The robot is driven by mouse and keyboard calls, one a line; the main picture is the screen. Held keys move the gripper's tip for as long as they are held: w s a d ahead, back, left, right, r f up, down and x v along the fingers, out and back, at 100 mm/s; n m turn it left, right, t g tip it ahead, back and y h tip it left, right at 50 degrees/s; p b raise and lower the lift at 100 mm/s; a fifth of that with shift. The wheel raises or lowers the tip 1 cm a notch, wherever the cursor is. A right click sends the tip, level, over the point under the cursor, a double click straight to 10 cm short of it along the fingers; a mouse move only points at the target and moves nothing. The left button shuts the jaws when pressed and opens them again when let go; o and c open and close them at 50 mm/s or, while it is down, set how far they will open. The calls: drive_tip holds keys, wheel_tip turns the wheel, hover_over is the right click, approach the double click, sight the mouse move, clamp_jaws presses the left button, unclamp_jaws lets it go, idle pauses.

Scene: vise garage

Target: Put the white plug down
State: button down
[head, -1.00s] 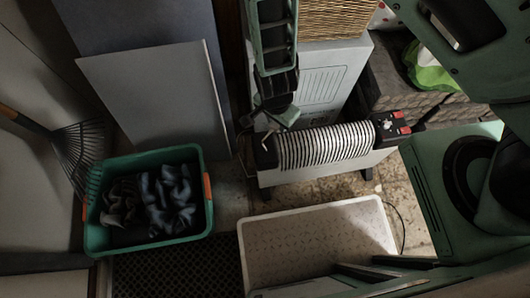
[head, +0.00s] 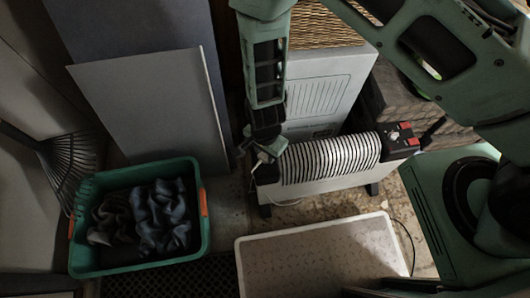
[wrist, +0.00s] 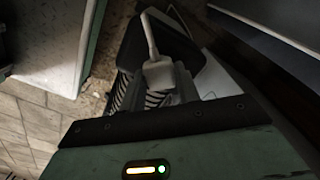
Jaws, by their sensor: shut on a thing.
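The white plug (wrist: 159,73) is between the fingers of my gripper (wrist: 157,88) in the wrist view, with its white cable running up and away from it. In the head view my gripper (head: 262,152) is shut on the plug, at the left end of the ribbed white heater (head: 330,158). A small pale part of the plug (head: 266,157) shows there, close to the heater's dark end cap. I cannot tell whether the plug or the fingers touch the heater.
A white cabinet (head: 325,88) stands behind the heater. A white tray (head: 310,262) lies in front. Some bare floor shows between bin and heater.

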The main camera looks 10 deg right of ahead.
drive_tip(key=shift+f, duration=0.2)
drive_tip(key=c, duration=1)
unclamp_jaws()
wheel_tip(320, 180, up, 12)
drive_tip(key=p, duration=0.3)
drive_tip(key=shift+r+p, duration=0.25)
drive_tip(key=shift+p, duration=0.05)
drive_tip(key=s+d+r+n+y, duration=0.1)
drive_tip(key=s+r+n, duration=0.1)
drive_tip(key=r+n, duration=0.35)
drive_tip(key=s+r+n+g, duration=0.1)
drive_tip(key=s+r+n, duration=0.1)
drive_tip(key=r, duration=0.7)
drive_tip(key=s+d+r+n+y, duration=0.1)
drive_tip(key=s+r+n, duration=0.25)
drive_tip(key=r, duration=0.45)
drive_tip(key=s+d+r+n, duration=0.1)
drive_tip(key=d+r+n, duration=0.1)
drive_tip(key=s+d+r+n+h, duration=0.1)
drive_tip(key=d+n, duration=0.1)
drive_tip(key=s+d+r+n+t, duration=0.1)
drive_tip(key=d+r+n, duration=0.1)
drive_tip(key=shift+s+d+r, duration=0.1)
drive_tip(key=shift+s+r, duration=0.25)
